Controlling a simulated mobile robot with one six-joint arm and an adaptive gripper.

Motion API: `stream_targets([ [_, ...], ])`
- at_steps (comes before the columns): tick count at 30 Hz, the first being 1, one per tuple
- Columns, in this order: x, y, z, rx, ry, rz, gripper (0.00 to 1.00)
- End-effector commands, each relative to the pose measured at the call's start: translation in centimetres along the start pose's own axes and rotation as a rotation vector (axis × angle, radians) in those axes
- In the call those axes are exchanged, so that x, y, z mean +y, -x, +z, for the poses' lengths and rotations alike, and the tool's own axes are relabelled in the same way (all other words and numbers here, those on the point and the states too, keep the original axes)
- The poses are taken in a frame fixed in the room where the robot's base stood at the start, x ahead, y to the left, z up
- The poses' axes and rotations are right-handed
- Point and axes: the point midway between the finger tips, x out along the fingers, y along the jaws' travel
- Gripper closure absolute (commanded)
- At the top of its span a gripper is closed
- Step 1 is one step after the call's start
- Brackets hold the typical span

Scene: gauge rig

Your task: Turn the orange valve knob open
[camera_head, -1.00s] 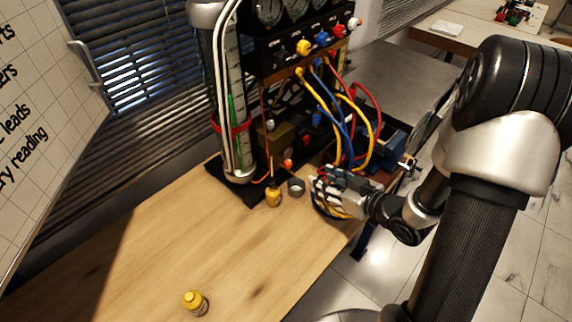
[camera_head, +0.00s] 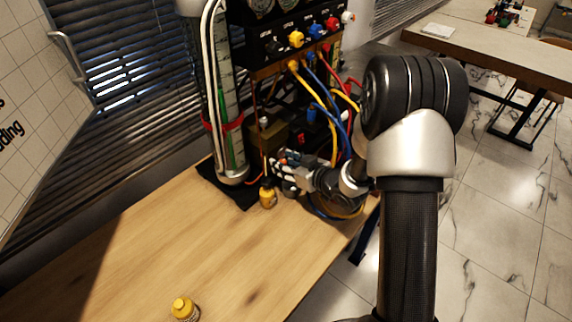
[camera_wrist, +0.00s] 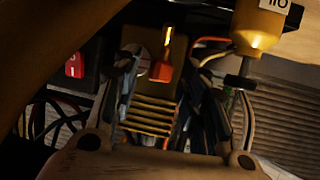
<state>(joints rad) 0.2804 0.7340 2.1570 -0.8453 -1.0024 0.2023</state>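In the wrist view the orange valve knob (camera_wrist: 166,58) is an upright orange handle in front of a round pale disc, on a brownish block with ribbed edges (camera_wrist: 150,115). My gripper (camera_wrist: 182,72) has its fingers apart, one on each side of the knob, with nothing seen between them touching it. How far the knob lies beyond the fingertips I cannot tell.
A yellow bottle (camera_head: 268,197) stands on the wooden table (camera_head: 130,250) close to the gripper; a yellow object also shows in the wrist view (camera_wrist: 258,28). Another yellow bottle (camera_head: 185,308) is at the front. Coloured hoses (camera_head: 321,97) hang beside my arm. The glass column (camera_head: 228,120) stands left.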

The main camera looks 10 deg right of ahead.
Motion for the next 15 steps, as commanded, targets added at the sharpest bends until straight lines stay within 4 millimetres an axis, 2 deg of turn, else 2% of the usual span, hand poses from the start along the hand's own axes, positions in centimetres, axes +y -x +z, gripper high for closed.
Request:
stream_targets([
  [5, 0.01, 0.01, -0.02, 0.0, 0.0, 0.0, 0.6],
  [15, 0.01, 0.03, -0.01, 0.0, 0.0, 0.0, 0.82],
])
